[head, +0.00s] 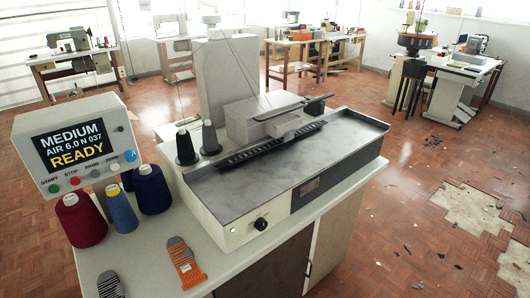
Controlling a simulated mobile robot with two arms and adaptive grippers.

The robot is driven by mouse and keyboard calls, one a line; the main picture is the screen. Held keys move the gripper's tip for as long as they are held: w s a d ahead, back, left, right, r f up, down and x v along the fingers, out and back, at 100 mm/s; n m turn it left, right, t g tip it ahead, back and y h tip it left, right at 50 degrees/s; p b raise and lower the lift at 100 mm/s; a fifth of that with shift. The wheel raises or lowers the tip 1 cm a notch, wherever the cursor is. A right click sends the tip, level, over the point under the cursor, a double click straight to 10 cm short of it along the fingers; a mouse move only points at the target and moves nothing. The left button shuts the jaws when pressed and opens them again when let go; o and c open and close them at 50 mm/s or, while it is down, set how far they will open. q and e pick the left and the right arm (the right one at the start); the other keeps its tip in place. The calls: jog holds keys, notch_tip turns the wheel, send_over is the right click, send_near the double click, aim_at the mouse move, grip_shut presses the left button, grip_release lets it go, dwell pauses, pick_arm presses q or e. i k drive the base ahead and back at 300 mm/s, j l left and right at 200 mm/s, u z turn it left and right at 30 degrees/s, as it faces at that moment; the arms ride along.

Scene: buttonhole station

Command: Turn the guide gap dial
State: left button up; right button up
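A black round dial with a pale mark (260,224) sits on the cream front face of the machine (228,240), near its left end. I cannot read a label that names it as the guide gap dial. A small green light (233,231) glows to its left. The machine has a grey metal top plate (240,189) and a dark toothed strip (270,146) under a grey carriage. Neither of my grippers is in the head view, and nothing touches the dial.
A control panel (75,144) at left reads "MEDIUM AIR 6.0 N 037 READY". Red (80,220) and blue (122,208) yarn cones stand below it. Floor at right has broken tiles (472,209).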

aim_at(261, 224)
jog(key=i+j+u, duration=0.1)
jog(key=i+u, duration=0.55)
jog(key=u, duration=0.15)
